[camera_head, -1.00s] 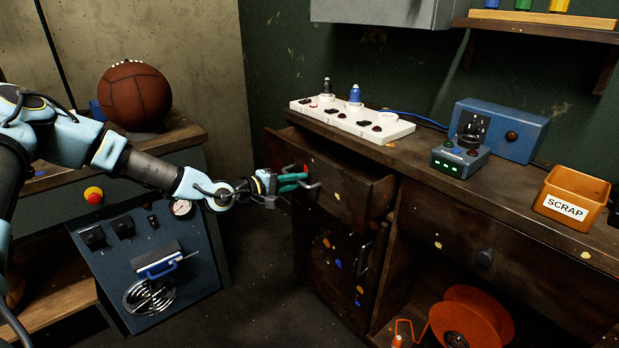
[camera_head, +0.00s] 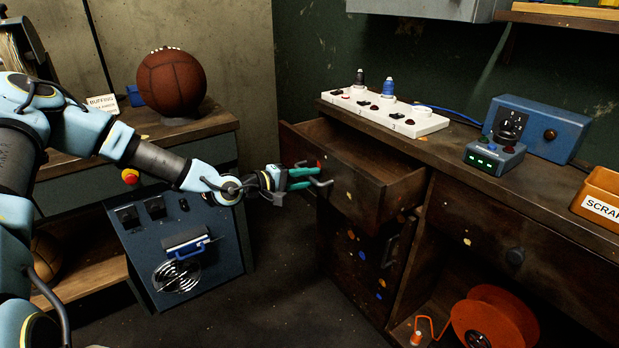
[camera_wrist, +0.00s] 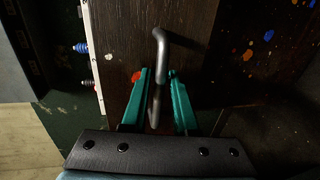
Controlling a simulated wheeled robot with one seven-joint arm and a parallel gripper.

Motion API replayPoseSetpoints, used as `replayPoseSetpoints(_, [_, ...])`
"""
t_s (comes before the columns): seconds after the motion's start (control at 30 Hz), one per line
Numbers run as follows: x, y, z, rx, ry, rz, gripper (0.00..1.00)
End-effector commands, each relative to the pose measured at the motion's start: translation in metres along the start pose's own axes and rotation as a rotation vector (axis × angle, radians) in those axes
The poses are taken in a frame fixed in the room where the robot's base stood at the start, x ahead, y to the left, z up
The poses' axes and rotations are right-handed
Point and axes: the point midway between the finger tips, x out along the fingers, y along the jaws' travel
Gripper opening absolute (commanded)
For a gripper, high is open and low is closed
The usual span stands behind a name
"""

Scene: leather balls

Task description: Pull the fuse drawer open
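The drawer (camera_head: 350,197), dark worn wood with paint spots, is at the left end of the workbench. It stands pulled out, and part of its inside shows from above. No label on it is readable. Its grey bar handle (camera_head: 322,183) is on the front face. My gripper (camera_head: 300,180), with green fingers, is at this handle. In the wrist view the handle (camera_wrist: 162,62) runs between my two fingers (camera_wrist: 160,90), close to both.
A white switch strip (camera_head: 385,115), a blue box (camera_head: 540,130) and an orange scrap bin (camera_head: 600,195) are on the bench. A second drawer (camera_head: 480,230) and an orange reel (camera_head: 492,322) are to the right. Left, a side bench holds a leather ball (camera_head: 171,82). Dark floor lies between.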

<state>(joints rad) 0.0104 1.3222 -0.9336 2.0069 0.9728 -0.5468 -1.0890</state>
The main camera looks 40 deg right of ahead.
Motion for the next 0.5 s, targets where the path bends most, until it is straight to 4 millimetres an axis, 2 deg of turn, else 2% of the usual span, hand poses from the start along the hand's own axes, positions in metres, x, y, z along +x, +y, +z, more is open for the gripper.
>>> replayPoseSetpoints(0.27, [-0.003,0.000,-0.001,0.000,0.001,0.000,0.27])
replayPoseSetpoints(0.37, [-0.013,-0.001,-0.001,0.000,0.002,0.000,0.27])
replayPoseSetpoints(0.5, [-0.039,-0.001,-0.002,-0.001,0.005,0.000,0.27])
